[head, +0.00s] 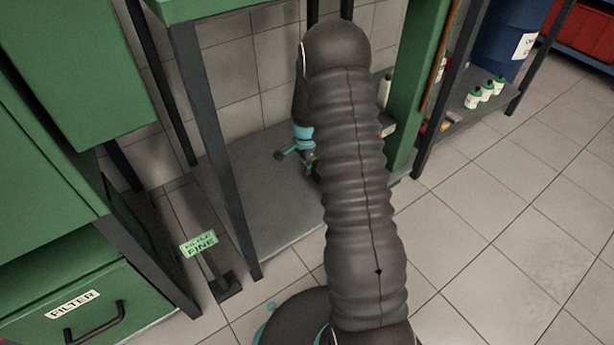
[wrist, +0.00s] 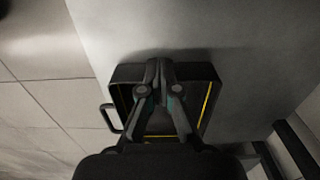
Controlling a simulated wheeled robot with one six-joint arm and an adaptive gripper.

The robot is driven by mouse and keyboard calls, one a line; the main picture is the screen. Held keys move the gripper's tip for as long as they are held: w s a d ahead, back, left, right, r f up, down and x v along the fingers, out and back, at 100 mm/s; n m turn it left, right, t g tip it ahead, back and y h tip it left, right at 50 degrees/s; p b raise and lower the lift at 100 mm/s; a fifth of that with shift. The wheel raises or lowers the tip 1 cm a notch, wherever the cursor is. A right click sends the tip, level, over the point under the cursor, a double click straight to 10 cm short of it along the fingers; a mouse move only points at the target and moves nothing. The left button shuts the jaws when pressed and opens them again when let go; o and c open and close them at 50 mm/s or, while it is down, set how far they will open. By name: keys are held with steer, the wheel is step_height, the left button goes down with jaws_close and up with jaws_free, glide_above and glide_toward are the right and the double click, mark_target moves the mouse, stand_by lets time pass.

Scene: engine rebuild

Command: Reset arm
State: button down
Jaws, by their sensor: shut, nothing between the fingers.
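My arm, in a dark ribbed sleeve, runs up the middle of the head view and bends down at its far end. My gripper (wrist: 159,68) is shut and empty in the wrist view, its fingertips together. It hangs over a dark open tray (wrist: 212,100) with yellow lines inside and a handle on its left side. The tray stands on a grey surface (wrist: 250,60); I cannot tell how far below the fingertips it is. In the head view the gripper is partly hidden behind my arm, over a low grey shelf (head: 245,205).
A green drawer marked FILTER (head: 75,305) and a green FINE sign (head: 199,244) stand at left. Several bottles (head: 485,92) and a blue drum (head: 505,40) are at right. The tiled floor at right is clear.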

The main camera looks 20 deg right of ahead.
steer(key=shift+r, duration=1.35)
steer(key=s+a+n+g, duration=0.1)
steer(key=s+n+g, duration=0.1)
steer(key=s+n, duration=0.3)
steer(key=s+a+r+n+t+p, duration=0.2)
steer(key=s+a+r+n, duration=0.1)
steer(key=s+r, duration=0.6)
steer(key=s+a+r+n+t+p, duration=0.3)
steer(key=s+r, duration=0.5)
steer(key=r, duration=1)
steer(key=s+a+r+n+t+p, duration=0.2)
steer(key=s+a+r, duration=0.4)
steer(key=s+r, duration=0.3)
step_height(320, 180, up, 5)
steer(key=n+p, duration=0.1)
steer(key=n, duration=0.1)
steer(key=shift+s+a+f+n+t, duration=0.2)
steer(key=shift+s+a+n+t, duration=0.1)
steer(key=shift+s+n, duration=0.1)
